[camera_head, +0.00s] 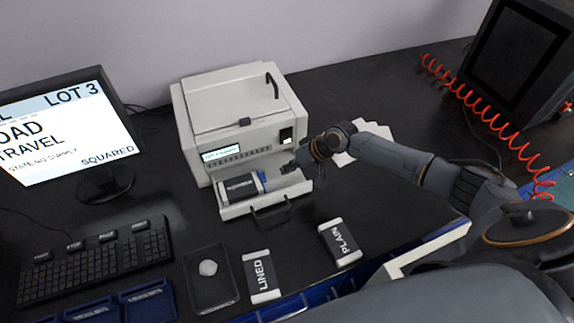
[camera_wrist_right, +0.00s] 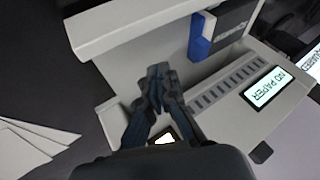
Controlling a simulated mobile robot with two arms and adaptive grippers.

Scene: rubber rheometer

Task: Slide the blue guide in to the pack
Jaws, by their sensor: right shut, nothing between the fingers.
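The blue guide (camera_head: 262,180) stands in the open drawer (camera_head: 237,212) of the pale machine, at the right end of the dark pack (camera_head: 240,188). In the right wrist view the guide (camera_wrist_right: 199,42) is an upright blue piece with a white part, close beside the pack (camera_wrist_right: 232,27); I cannot tell whether they touch. My right gripper (camera_head: 289,169) is over the drawer's right end, to the right of the guide. In the wrist view its fingers (camera_wrist_right: 158,76) are together and empty, apart from the guide. My left gripper is out of view.
The machine (camera_head: 235,110) rises behind the drawer; its display (camera_wrist_right: 277,87) reads "NO PAPER". A drawer handle (camera_head: 270,215) sticks out in front. Packs marked LINED (camera_head: 261,276) and PLAIN (camera_head: 340,242) and a dark tray (camera_head: 210,278) lie in front. White sheets (camera_head: 375,134) lie right.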

